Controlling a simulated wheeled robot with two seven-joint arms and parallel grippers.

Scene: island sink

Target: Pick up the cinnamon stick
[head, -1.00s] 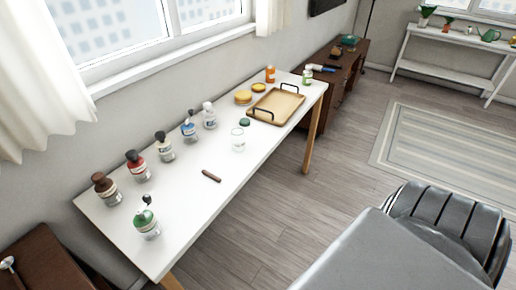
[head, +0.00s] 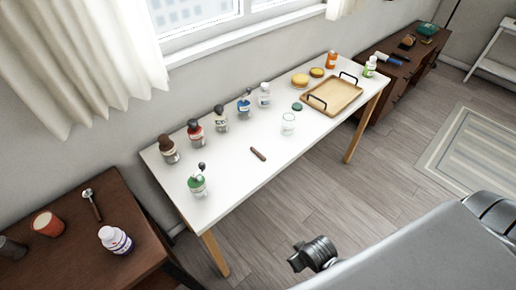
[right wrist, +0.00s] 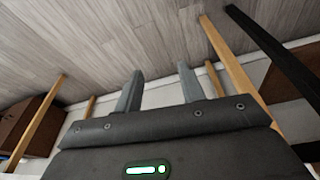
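The cinnamon stick (head: 258,154) is a short, dark brown rod lying flat on the white table (head: 240,182), near its front edge in the head view. Nothing touches it. My right gripper (right wrist: 158,72) shows in the right wrist view with its two grey fingers apart and nothing between them. It faces floor and table legs, and the stick is not seen there. My left gripper is not in view. A dark part (head: 315,254), seemingly of my own arm, shows low in the head view, well apart from the stick.
Several capped bottles stand along the table's back and left, including a green-labelled one (head: 197,184). A clear jar (head: 288,124) and a wooden tray (head: 318,106) are to the right. A brown table (head: 62,225) stands at left. The floor in front is clear.

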